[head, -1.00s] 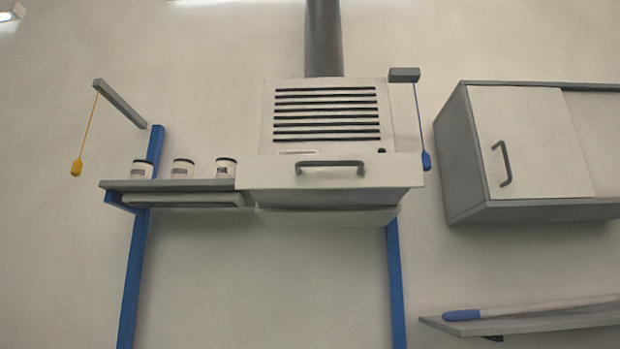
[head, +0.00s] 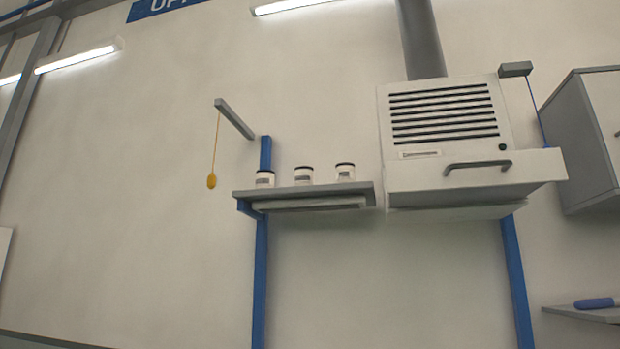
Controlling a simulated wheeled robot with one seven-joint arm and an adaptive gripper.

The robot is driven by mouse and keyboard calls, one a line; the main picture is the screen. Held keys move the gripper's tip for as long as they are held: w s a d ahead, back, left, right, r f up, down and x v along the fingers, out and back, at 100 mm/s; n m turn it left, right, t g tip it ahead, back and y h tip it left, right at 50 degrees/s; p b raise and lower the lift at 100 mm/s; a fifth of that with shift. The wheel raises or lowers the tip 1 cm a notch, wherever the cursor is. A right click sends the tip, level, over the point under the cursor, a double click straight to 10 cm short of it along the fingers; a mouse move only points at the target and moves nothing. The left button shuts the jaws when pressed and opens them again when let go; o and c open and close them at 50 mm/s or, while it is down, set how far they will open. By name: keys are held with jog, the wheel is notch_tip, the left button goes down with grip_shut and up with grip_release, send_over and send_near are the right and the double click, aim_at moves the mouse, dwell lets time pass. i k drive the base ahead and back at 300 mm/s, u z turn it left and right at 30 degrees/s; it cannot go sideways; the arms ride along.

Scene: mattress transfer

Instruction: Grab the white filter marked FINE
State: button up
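Three small white cylinders with dark rims and grey label bands stand upright in a row on a grey shelf (head: 300,193). They are the left cylinder (head: 265,178), the middle cylinder (head: 303,174) and the right cylinder (head: 345,171). Their label text is too small to read, so I cannot tell which one, if any, is marked FINE. My gripper is not in view.
Right of the shelf is a white vented unit (head: 445,120) with a drawer handle (head: 478,166) and a duct above. A yellow pull cord (head: 212,181) hangs left of the shelf. Blue posts (head: 261,285) stand below. A cabinet (head: 590,140) is at the right edge.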

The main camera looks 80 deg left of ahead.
aim_at(345, 172)
jog(key=z, duration=0.05)
jog(key=k, duration=0.75)
jog(key=u, duration=1.95)
